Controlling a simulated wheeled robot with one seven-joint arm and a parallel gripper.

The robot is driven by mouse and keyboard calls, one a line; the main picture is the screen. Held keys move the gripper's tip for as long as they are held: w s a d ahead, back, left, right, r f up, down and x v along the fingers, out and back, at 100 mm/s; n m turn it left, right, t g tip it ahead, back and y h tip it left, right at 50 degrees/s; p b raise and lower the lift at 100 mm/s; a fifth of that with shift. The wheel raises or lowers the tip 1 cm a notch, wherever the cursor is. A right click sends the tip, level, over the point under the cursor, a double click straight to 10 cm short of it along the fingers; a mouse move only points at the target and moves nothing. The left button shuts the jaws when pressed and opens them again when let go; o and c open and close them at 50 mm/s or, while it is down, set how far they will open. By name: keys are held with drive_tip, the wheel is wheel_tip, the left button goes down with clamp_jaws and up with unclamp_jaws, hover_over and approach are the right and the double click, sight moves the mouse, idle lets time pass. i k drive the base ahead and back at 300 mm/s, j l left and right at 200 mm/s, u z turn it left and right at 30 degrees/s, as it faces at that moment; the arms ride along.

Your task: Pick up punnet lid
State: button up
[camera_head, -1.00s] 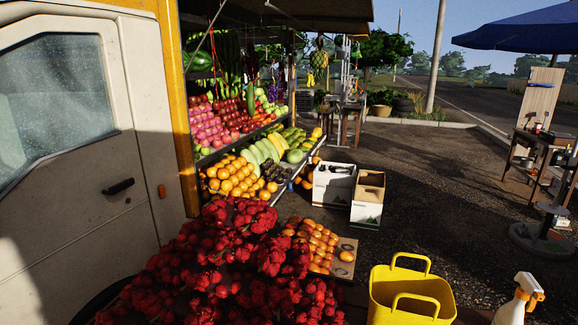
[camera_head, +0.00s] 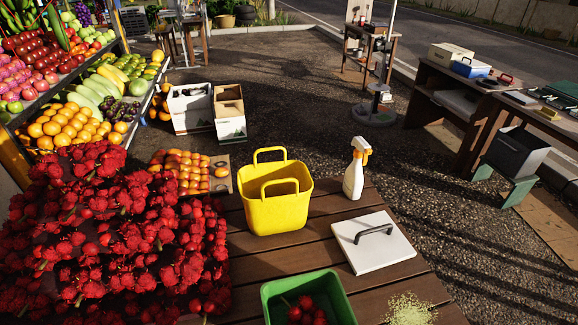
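A flat white square lid (camera_head: 384,252) with a dark bar handle (camera_head: 373,232) on top lies on the brown slatted wooden table, right of the yellow basket; it looks like the punnet lid. A green punnet (camera_head: 340,294) with a few red fruits inside stands nearer to me, at the bottom edge, partly cut off. It is open at the top. My gripper is not in view.
A yellow two-handled basket (camera_head: 277,205) and a white spray bottle (camera_head: 356,170) stand behind the lid. A large heap of red fruit (camera_head: 110,235) fills the left. Pale crumbs (camera_head: 409,309) lie near the front right. Bare table slats (camera_head: 240,272) show between the heap and lid.

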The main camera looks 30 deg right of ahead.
sight(371, 242)
drive_tip(key=l+u, duration=0.1)
drive_tip(key=u, duration=0.5)
drive_tip(key=k+l+u, duration=0.15)
drive_tip(key=l+u, duration=0.15)
drive_tip(key=k+l+u, duration=0.2)
drive_tip(key=l+u, duration=0.15)
drive_tip(key=l, duration=0.15)
drive_tip(key=k+l+u, duration=0.3)
drive_tip(key=k+l, duration=0.4)
drive_tip(key=l, duration=0.15)
drive_tip(key=k+l+u, duration=0.1)
drive_tip(key=k+l, duration=0.3)
drive_tip(key=l, duration=0.15)
drive_tip(key=i, duration=0.5)
